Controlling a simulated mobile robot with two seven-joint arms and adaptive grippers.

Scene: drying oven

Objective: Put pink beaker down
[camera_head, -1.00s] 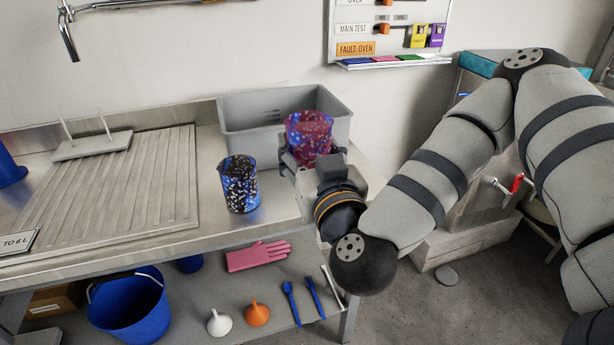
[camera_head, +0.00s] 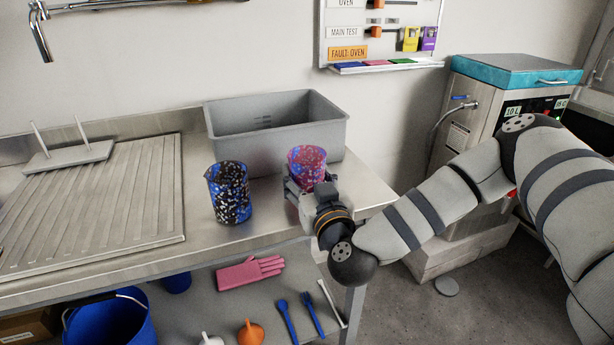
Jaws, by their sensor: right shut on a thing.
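The pink beaker (camera_head: 307,163), speckled with blue and white, is held upright in my right gripper (camera_head: 305,186) over the right part of the steel counter (camera_head: 270,222). The gripper is shut on it from the front and hides its lower part. I cannot tell whether its base touches the counter. A blue beaker with black and white speckles (camera_head: 230,192) stands on the counter to the left of it, apart from it. My left gripper is not in view.
A grey bin (camera_head: 277,142) stands behind the pink beaker. A ribbed drainboard (camera_head: 95,200) lies to the left. The counter's right end (camera_head: 375,190) is clear. The lower shelf holds a pink glove (camera_head: 250,272), funnels, a blue bucket (camera_head: 110,318) and blue utensils.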

